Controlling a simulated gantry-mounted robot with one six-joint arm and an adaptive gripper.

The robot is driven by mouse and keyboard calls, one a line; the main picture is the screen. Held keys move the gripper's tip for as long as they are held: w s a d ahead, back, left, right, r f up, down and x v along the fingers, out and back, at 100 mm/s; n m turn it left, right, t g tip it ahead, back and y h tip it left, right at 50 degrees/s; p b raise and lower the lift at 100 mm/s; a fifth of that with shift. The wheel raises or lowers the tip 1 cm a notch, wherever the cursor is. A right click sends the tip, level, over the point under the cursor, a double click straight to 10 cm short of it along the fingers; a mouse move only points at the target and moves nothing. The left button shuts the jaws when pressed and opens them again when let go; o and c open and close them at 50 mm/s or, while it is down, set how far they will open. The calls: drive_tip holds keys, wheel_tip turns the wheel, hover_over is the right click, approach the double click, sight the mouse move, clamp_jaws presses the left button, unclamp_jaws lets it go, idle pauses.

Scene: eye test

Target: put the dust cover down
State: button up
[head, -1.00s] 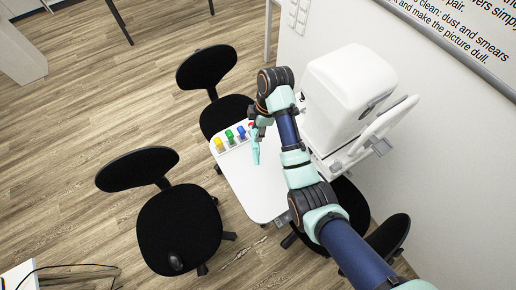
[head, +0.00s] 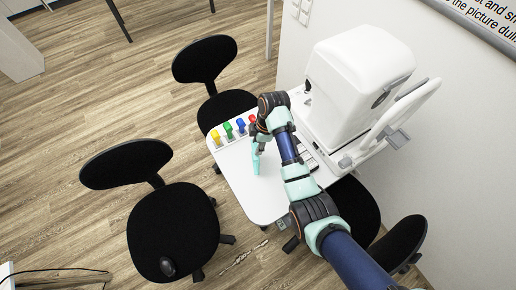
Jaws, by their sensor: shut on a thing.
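My gripper (head: 261,140) is over the white table (head: 263,205), just in front of the coloured row. It is small and seen from above, partly hidden by my own wrist. A slim turquoise thing (head: 256,162) hangs down at its jaws, and the gripper is shut on it. I cannot tell for sure that this is the dust cover, or whether its lower end touches the table. No other thing in view is clearly a dust cover. A white eye-test instrument (head: 350,80) stands at the table's right side, and its white body shows.
Yellow (head: 216,137), green (head: 228,131), blue (head: 240,126) and red (head: 252,119) pieces stand along the table's far left edge. Black chairs (head: 172,235) surround the table. The table's near left part is bare. A white wall (head: 455,130) is at right.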

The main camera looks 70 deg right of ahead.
drive_tip(key=shift+f, duration=1.7)
drive_tip(key=o, duration=0.8)
drive_tip(key=shift+o, duration=0.2)
wheel_tip(320, 180, up, 12)
drive_tip(key=s+d+p, duration=0.1)
drive_tip(key=s+p, duration=0.1)
drive_tip(key=shift+p, duration=0.3)
